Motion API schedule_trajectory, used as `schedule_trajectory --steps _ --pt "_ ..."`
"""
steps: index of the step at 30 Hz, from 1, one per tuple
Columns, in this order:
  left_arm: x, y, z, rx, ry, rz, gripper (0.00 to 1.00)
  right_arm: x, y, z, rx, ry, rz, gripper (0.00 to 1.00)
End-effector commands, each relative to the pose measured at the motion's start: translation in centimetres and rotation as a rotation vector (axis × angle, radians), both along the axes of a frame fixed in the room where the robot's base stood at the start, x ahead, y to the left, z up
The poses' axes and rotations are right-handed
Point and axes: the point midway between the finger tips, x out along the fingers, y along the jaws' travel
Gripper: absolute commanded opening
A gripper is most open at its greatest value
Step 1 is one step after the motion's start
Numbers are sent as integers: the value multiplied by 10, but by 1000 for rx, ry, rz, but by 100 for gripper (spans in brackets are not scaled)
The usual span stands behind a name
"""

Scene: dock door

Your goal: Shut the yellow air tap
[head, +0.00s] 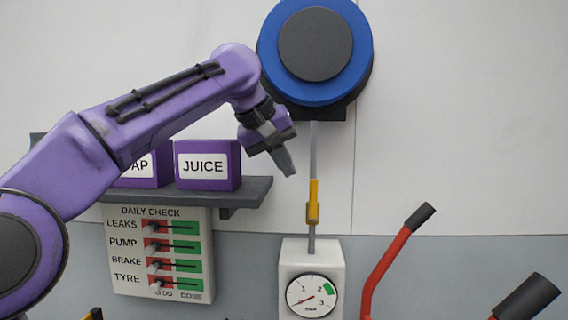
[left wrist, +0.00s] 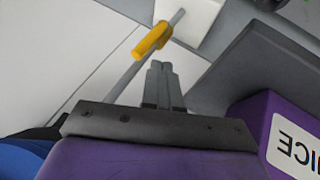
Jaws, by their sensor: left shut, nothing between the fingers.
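The yellow air tap (head: 313,202) sits on a thin grey vertical pipe (head: 313,155) between the blue reel above and the white gauge box below. Its yellow lever lies upright, in line with the pipe. The tap also shows in the left wrist view (left wrist: 152,40), beyond the fingertips. My left gripper (head: 289,170) is shut and empty, a little left of and above the tap, apart from it. In the left wrist view the closed fingers (left wrist: 161,70) point toward the pipe and tap. My right gripper is not in view.
A blue reel (head: 352,52) hangs on the wall above. A gauge box (head: 291,259) is below the tap. A shelf (head: 250,192) with purple boxes, including JUICE (head: 207,181), is to the left, above a daily check board (head: 207,213). Red levers (head: 388,262) stand at lower right.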

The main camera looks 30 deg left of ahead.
Motion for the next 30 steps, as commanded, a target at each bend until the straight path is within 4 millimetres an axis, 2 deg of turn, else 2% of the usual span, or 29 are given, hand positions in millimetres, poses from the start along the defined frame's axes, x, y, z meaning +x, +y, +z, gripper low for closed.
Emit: schedule_trajectory --steps 1,3,10,24,30 --pt "7 -2 -13 0 2 0 0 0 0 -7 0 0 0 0" --pt "15 -4 -24 -1 2 -2 0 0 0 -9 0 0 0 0" --pt "35 -10 -49 0 0 -2 0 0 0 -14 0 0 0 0" --pt "39 -10 -53 0 -1 -2 0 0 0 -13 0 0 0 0" --pt "48 -16 -48 0 1 -7 0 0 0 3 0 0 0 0"
